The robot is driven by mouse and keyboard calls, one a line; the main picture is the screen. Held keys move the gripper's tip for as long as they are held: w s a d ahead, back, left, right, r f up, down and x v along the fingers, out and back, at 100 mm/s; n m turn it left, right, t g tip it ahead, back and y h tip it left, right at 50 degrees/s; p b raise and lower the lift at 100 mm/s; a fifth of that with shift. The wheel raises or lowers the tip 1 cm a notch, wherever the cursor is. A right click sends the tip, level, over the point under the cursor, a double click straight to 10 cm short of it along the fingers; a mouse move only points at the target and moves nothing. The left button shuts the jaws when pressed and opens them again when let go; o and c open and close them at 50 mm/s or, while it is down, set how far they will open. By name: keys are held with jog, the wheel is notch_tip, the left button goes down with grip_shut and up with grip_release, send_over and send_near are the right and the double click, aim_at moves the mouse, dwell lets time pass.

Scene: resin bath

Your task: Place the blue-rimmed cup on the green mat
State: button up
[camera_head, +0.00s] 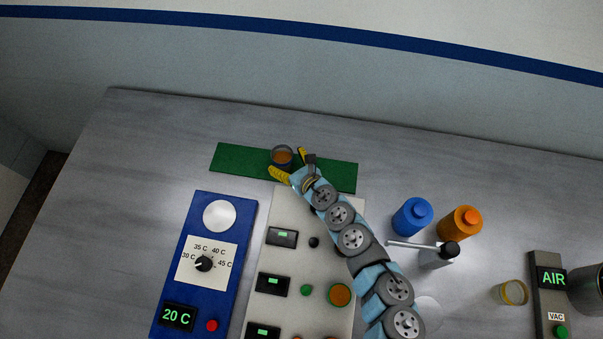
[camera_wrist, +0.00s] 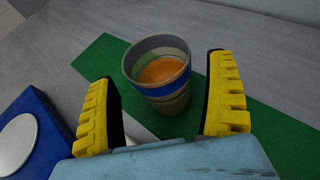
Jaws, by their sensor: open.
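The cup (camera_head: 282,155) stands upright on the green mat (camera_head: 235,161), with orange-brown liquid inside. In the wrist view the cup (camera_wrist: 158,72) shows a grey rim and a blue band below it, and the green mat (camera_wrist: 105,56) lies under and around it. My gripper (camera_head: 290,163) is at the mat's front side, beside the cup. In the wrist view my gripper's yellow fingers (camera_wrist: 163,105) are spread apart, with a gap on each side of the cup. The cup's base is partly shaded in that view.
A blue panel with a dial (camera_head: 204,263) and a light panel with several displays (camera_head: 282,237) stand in front of the mat. A yellow-rimmed cup (camera_head: 511,292) is farther right. The table's left side is clear.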

jog(key=v, duration=0.5)
jog(key=shift+r, duration=0.1)
jog(key=shift+p+v, duration=0.5)
jog(key=shift+v, duration=1.45)
